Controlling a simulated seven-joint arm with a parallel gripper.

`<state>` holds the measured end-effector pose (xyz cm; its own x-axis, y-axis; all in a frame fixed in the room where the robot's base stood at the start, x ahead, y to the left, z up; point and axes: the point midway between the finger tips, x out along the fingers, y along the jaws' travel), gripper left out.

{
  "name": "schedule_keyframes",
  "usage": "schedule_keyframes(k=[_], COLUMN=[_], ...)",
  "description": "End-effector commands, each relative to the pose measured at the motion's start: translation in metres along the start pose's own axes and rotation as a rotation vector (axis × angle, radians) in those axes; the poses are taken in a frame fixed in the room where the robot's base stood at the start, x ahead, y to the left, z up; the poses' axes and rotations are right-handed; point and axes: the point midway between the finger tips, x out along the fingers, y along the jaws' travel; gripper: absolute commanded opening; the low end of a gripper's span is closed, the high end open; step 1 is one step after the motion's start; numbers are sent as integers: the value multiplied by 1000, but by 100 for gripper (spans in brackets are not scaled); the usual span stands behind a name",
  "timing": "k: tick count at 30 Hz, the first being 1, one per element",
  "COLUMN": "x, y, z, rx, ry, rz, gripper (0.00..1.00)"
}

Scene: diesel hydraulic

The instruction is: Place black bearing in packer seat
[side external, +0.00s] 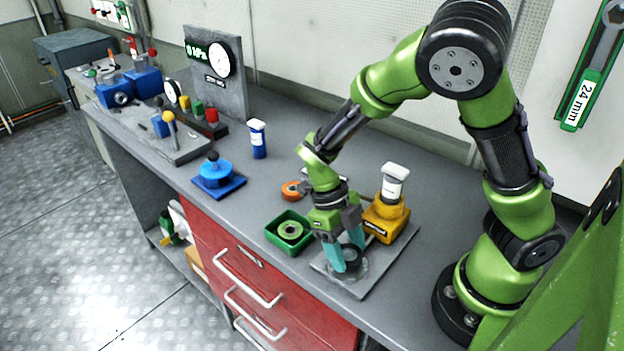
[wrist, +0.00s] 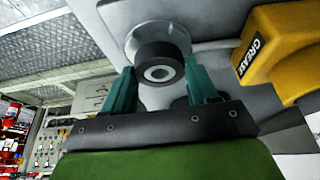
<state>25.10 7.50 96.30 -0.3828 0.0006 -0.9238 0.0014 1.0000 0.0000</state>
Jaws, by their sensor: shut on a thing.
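The black bearing (side external: 352,256) is a thick dark ring held between the teal fingers of my gripper (side external: 349,253). In the wrist view the bearing (wrist: 158,63) shows its pale inner ring, with a fingertip of my gripper (wrist: 160,76) on each side. The packer seat (side external: 347,274) appears to be the round, pale metal piece on the grey plate, directly below the bearing. The seat (wrist: 176,32) also shows behind the bearing in the wrist view, slightly off-centre. I cannot tell whether the bearing touches the seat.
The yellow grease block (side external: 382,223) is close on the right. An orange ring (side external: 292,190) lies behind. A blue fixture (side external: 218,175) stands farther left. The bench's front edge is near.

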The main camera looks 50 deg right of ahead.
Motion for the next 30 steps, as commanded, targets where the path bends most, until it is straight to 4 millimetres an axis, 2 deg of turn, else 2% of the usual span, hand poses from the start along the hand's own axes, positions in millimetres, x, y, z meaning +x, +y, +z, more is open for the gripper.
schedule_keyframes(k=[3, 14, 15, 19, 30], x=[11, 14, 14, 14, 9], y=[-1, 0, 0, 0, 0], z=[4, 6, 6, 6, 5], rx=[2, 0, -1, -1, -2], ry=[2, 1, 0, 0, -1], rz=[-1, 0, 0, 0, 1], gripper=[21, 21, 63, 83, 84])
